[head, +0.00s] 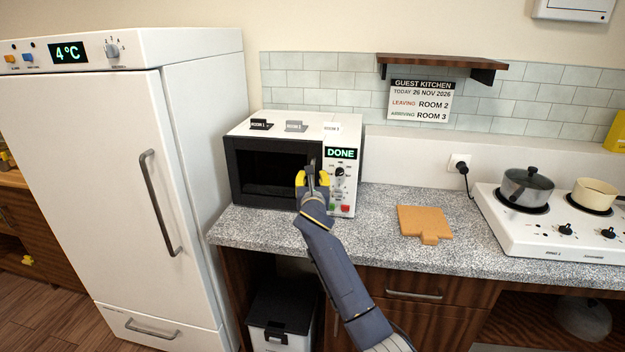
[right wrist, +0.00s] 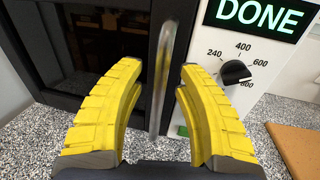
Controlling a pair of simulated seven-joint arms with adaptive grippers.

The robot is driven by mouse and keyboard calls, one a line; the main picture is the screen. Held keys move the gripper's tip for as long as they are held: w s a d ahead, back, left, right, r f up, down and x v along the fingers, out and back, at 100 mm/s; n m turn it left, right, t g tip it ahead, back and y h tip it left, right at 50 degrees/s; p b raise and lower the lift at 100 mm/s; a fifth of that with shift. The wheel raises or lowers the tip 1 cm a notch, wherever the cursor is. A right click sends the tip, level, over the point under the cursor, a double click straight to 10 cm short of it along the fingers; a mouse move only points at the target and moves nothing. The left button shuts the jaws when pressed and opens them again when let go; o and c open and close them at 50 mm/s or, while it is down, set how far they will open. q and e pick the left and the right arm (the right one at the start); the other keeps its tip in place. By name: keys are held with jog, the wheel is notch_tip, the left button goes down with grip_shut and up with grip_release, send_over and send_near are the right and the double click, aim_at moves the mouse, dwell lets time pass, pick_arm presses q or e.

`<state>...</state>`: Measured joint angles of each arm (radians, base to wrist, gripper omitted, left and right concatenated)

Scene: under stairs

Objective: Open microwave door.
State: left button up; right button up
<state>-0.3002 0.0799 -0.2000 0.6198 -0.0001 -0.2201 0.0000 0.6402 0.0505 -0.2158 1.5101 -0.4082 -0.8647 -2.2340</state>
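The white microwave (head: 308,128) stands on the speckled counter beside the fridge. Its dark-framed door (head: 235,172) looks closed, and its display (head: 341,153) reads DONE. My right gripper (head: 313,179) is in front of the door's right side. In the right wrist view, its yellow fingers (right wrist: 158,68) are spread on either side of the vertical metal door handle (right wrist: 160,85), with a gap visible on each side. The control dial (right wrist: 235,72) is just right of the right finger. My left gripper is in neither view.
The tall white fridge (head: 105,180) stands close on the microwave's left. Several small room cards (head: 296,126) are on the microwave's top. The counter in front of the door is clear.

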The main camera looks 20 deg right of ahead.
jog(key=shift+o, duration=0.2)
grip_shut()
